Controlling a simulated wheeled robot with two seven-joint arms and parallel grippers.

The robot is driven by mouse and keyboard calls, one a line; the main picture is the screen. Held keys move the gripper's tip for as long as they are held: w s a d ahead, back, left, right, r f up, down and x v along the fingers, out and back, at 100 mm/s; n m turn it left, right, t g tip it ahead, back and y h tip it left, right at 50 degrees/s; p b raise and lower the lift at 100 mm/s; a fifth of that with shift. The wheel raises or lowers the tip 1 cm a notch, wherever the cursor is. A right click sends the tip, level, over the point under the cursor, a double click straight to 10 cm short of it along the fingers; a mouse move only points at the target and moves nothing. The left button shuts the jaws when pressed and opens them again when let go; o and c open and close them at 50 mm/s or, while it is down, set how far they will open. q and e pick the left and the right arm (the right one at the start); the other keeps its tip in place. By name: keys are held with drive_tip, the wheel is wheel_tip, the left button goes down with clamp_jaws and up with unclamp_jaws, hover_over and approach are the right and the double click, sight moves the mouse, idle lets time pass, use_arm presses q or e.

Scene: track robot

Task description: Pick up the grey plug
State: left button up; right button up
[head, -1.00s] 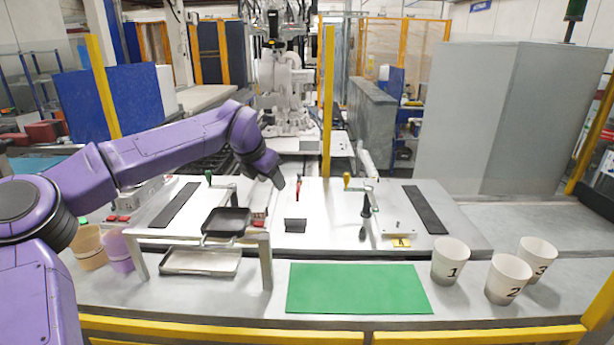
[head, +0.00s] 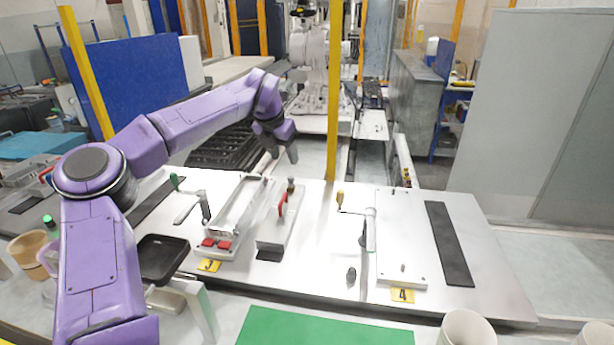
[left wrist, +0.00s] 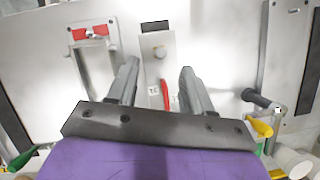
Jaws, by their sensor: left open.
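A small grey upright piece (head: 291,185), which looks like the grey plug, stands at the far end of a pale block (head: 276,232), behind a red handle (head: 282,203). My left gripper (head: 291,154) is above it in the head view, pointing down, open and apart from it. In the left wrist view the open fingers (left wrist: 160,67) have nothing between them that they touch. I cannot tell if this stub is the same piece. My right gripper is not in view.
A metal frame with red pieces (head: 216,244) stands left of the block. A yellow-handled crank (head: 340,198), a black upright handle (head: 363,234) and a small dark stub (head: 351,275) are to the right. A green mat (head: 320,329) lies in front.

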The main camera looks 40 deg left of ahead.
sight(290, 178)
use_arm(q)
drive_tip(key=f, duration=0.1)
drive_tip(key=f+p, duration=0.2)
drive_tip(key=shift+s+a+f, duration=0.1)
drive_tip(key=shift+s+f, duration=0.15)
drive_tip(key=shift+s, duration=0.05)
drive_tip(key=p+x, duration=0.1)
drive_tip(key=x, duration=0.1)
drive_tip(key=w+p+x, duration=0.1)
drive_tip(key=x, duration=0.2)
drive_tip(key=shift+w+d, duration=0.15)
drive_tip(key=shift+d, duration=0.2)
drive_tip(key=shift+a+f, duration=0.15)
drive_tip(key=shift+f, duration=0.1)
drive_tip(key=shift+s+a, duration=0.1)
drive_tip(key=shift+s, duration=0.15)
drive_tip(key=shift+s+r, duration=0.2)
drive_tip(key=shift+c, duration=0.7)
drive_tip(key=c, duration=0.5)
clamp_jaws()
drive_tip(key=shift+w+d, duration=0.1)
drive_tip(key=shift+d, duration=0.1)
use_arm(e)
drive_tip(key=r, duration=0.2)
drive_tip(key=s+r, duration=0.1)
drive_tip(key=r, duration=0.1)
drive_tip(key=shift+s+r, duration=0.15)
